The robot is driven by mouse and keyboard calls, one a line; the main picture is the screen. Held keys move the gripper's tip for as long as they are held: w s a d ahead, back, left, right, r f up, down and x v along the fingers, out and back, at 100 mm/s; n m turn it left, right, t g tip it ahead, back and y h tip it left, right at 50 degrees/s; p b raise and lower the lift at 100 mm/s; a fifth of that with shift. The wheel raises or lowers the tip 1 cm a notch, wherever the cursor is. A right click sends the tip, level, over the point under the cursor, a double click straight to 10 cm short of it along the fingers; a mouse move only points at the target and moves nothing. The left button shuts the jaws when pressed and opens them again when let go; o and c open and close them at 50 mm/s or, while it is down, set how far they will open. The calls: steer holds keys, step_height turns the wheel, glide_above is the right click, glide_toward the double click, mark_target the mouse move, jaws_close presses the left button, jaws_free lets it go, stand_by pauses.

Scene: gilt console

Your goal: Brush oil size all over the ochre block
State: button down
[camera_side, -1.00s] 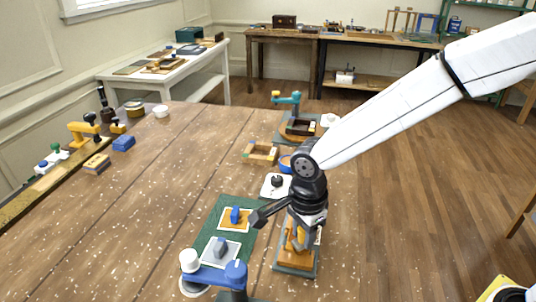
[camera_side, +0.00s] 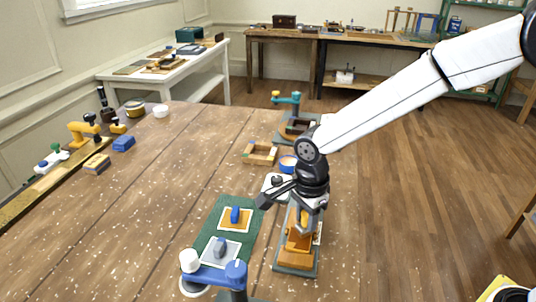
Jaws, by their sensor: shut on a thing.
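A flat ochre block (camera_side: 234,225) with a blue upright piece (camera_side: 235,214) on it lies on a pale sheet on the green mat (camera_side: 216,212). My gripper (camera_side: 309,206) is to the right of it, pointing down over an orange stand (camera_side: 297,247) on a dark teal base. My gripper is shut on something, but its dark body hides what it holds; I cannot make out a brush. A black part reaches left from my gripper, above and right of the ochre block.
A grey block (camera_side: 221,253) lies on the mat's near end. A blue stand (camera_side: 214,275) is in front. A white tile (camera_side: 270,190), a blue bowl (camera_side: 288,164) and a wooden frame (camera_side: 260,154) stand behind. The table's left middle is clear apart from pale flecks.

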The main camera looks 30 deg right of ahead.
steer(key=shift+w+d, duration=0.6)
steer(key=shift+w+a, duration=0.3)
steer(key=shift+w, duration=0.05)
steer(key=shift+s+a, duration=2.5)
steer(key=shift+a, duration=0.05)
steer(key=shift+w+d, duration=2.5)
steer(key=shift+s+a, duration=2.4)
steer(key=shift+w+a, duration=0.2)
steer(key=shift+a, duration=0.15)
steer(key=shift+w+d, duration=2.4)
steer(key=shift+w, duration=0.1)
steer(key=shift+s+a, duration=2.45)
steer(key=shift+w+d, duration=2.5)
step_height(320, 180, up, 8)
